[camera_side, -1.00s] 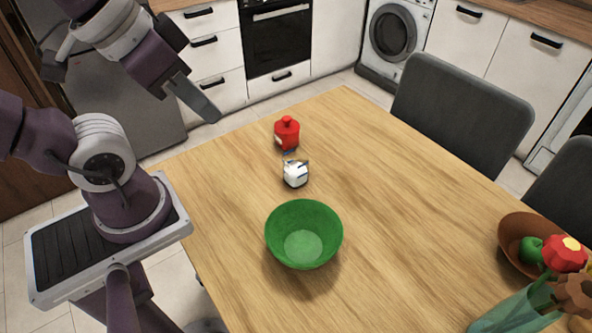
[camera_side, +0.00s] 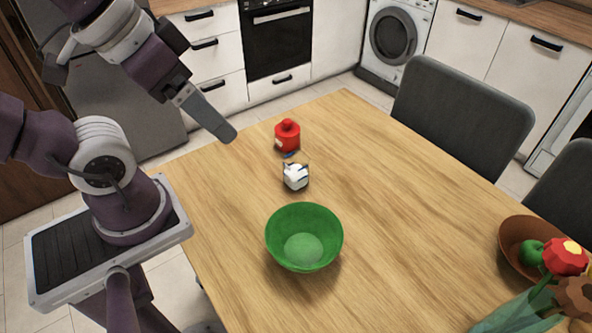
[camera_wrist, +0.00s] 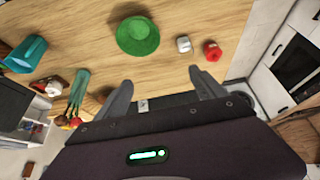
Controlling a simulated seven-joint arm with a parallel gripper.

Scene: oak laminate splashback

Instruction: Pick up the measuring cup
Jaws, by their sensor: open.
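A brown bowl (camera_side: 511,238) holding a green apple (camera_side: 531,250) stands at the table's right, beside a glass vase (camera_side: 515,312) of flowers. Grey chairs (camera_side: 460,115) line the far right edge. The table (camera_side: 390,220) right of the cup is clear.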

